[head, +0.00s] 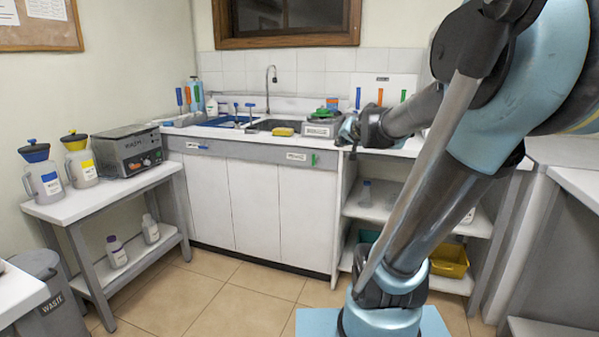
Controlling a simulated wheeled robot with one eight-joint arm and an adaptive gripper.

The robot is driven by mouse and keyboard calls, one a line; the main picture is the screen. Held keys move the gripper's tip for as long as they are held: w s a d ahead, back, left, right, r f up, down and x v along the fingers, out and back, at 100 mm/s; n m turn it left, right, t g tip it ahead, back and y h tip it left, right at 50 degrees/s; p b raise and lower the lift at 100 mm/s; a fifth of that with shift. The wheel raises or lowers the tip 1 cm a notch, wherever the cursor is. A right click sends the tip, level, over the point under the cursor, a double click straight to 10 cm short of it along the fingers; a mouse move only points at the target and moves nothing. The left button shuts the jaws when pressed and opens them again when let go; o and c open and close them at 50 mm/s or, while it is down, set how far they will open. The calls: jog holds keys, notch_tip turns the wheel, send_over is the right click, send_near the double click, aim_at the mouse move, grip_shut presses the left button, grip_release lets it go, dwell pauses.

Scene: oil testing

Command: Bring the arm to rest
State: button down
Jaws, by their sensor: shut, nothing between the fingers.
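My arm fills the right side of the head view, rising from my blue base and bending at the top right. Its far end reaches back toward the counter. My gripper (348,130) is at the far end of the arm, small in the picture, in front of the counter edge near the grey device. It is shut with nothing in it. Its fingertips are small and partly lost against the background. I cannot tell its exact height above the counter.
A counter (215,132) holds a sink (268,125), a yellow sponge (283,131) and a grey device (319,129). A side table (95,197) at left carries two jugs and a grey machine (127,150). A waste bin (50,290) stands front left. The middle floor is clear.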

jog(key=s+d+f+n+g+h, duration=0.1)
jog(key=s+f+g, duration=0.4)
jog(key=s+f, duration=0.6)
jog(key=s+d+f+n+g+h, duration=0.2)
jog(key=s+f+g, duration=0.3)
jog(key=s+f, duration=0.6)
jog(key=s+d+n, duration=0.1)
jog(key=s, duration=0.7)
jog(key=shift+d+f, duration=0.2)
jog(key=shift+f, duration=0.1)
jog(key=shift+w+f, duration=0.2)
jog(key=shift+w, duration=0.3)
